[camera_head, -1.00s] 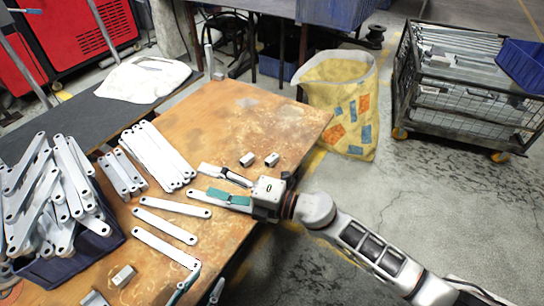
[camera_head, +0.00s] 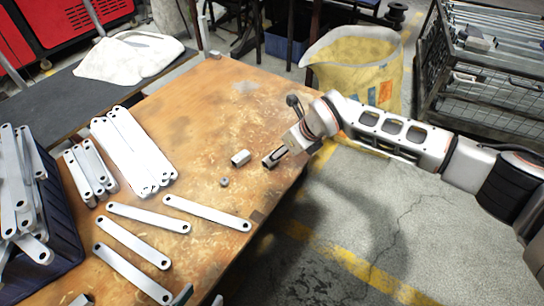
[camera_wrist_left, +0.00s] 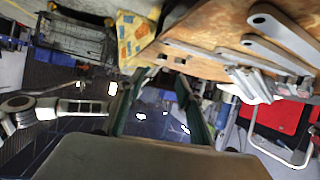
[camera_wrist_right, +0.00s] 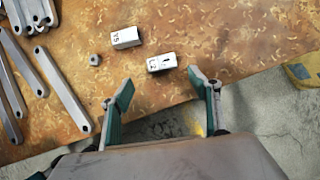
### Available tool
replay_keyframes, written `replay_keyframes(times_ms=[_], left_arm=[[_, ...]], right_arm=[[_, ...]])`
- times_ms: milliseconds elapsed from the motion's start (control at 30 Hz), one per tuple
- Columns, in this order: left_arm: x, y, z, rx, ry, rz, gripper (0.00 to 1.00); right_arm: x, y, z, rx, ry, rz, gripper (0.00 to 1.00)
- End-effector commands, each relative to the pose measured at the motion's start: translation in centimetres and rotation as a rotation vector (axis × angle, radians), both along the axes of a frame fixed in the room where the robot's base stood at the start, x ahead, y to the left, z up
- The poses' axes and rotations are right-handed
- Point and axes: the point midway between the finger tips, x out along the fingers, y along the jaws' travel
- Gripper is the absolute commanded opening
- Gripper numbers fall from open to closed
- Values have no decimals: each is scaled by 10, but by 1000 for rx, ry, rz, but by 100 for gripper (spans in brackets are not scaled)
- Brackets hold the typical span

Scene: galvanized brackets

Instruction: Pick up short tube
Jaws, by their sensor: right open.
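Two short tubes lie on the table near its right edge: one (camera_head: 241,157) farther in, the other (camera_head: 272,158) nearer the edge. Both show in the right wrist view as pale blocks, one (camera_wrist_right: 125,37) at upper left and one (camera_wrist_right: 162,62) just ahead of the fingertips. My right gripper (camera_wrist_right: 161,80) is open and empty, its fingers on either side of the nearer tube's line. In the head view it (camera_head: 287,142) comes in beside that tube. My left gripper (camera_wrist_left: 160,88) is open and empty; only its tips show at the head view's bottom edge (camera_head: 201,297).
Several flat bars (camera_head: 208,212) lie loose on the table, with more in stacks (camera_head: 135,150). A blue bin (camera_head: 62,240) of bars stands at left. A small nut-like part (camera_head: 224,182) lies near the tubes. A yellow sack (camera_head: 355,65) stands beyond the table edge.

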Motion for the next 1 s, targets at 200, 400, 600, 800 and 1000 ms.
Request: replay_keyframes(times_ms=[200,400,600,800,1000], left_arm=[[-6,-12,-8,-82,28,18,36],[-12,-26,-13,-184,58,47,36],[-21,-47,-20,-363,108,107,36],[-21,-55,-16,-454,119,140,36],[-20,-56,-13,-459,115,140,36]], right_arm=[[8,3,-21,-13,0,0,62],[14,11,-38,-10,1,0,62],[22,22,-64,-10,7,-1,62],[31,28,-68,-9,-3,0,62],[33,28,-63,-9,-9,0,62]])
